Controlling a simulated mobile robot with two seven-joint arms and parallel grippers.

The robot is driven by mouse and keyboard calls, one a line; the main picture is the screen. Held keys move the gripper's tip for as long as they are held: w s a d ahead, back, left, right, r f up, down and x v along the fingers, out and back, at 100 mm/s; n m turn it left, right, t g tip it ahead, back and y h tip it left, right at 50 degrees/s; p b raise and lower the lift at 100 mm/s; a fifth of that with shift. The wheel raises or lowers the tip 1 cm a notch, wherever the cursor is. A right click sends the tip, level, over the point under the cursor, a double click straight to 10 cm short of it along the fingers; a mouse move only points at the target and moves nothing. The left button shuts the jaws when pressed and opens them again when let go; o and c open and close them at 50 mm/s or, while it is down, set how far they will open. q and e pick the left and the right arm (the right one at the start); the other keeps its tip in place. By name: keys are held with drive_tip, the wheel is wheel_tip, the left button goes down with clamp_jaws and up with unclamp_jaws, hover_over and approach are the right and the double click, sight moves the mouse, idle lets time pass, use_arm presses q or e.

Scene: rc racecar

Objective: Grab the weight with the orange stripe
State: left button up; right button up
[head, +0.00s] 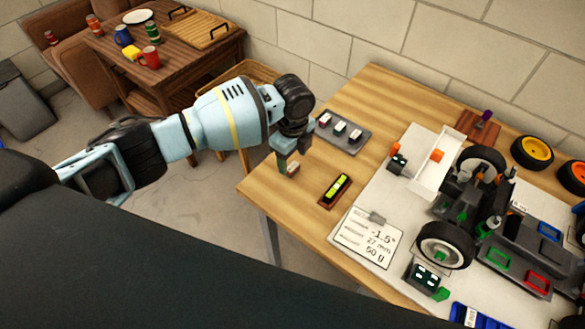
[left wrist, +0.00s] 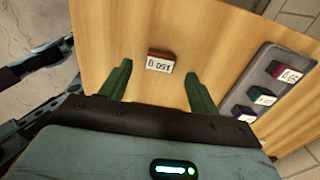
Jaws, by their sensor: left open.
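A small weight (left wrist: 160,61) with a white label, dark body and an orange-red stripe lies on the bare wood of the table, near its left corner. In the head view the weight (head: 293,168) shows partly behind my gripper's fingers. My left gripper (left wrist: 158,70) is open, with one green finger on each side of the weight and a visible gap to both. In the head view the left gripper (head: 287,163) points down at the table's left corner. My right gripper is not in view.
A grey tray (left wrist: 255,75) with three similar weights, striped pink-red, teal and purple, sits to the right. The racecar (head: 480,220) and label card (head: 366,238) occupy the table's right side.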

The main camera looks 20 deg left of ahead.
sight(293, 166)
use_arm(q)
wheel_tip(293, 166, down, 4)
drive_tip(key=shift+r, duration=0.2)
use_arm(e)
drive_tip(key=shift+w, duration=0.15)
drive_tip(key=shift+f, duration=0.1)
use_arm(q)
drive_tip(key=c, duration=1.2)
drive_tip(key=shift+r, duration=0.1)
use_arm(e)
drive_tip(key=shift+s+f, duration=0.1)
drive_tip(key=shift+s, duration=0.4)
use_arm(q)
drive_tip(key=shift+r, duration=0.1)
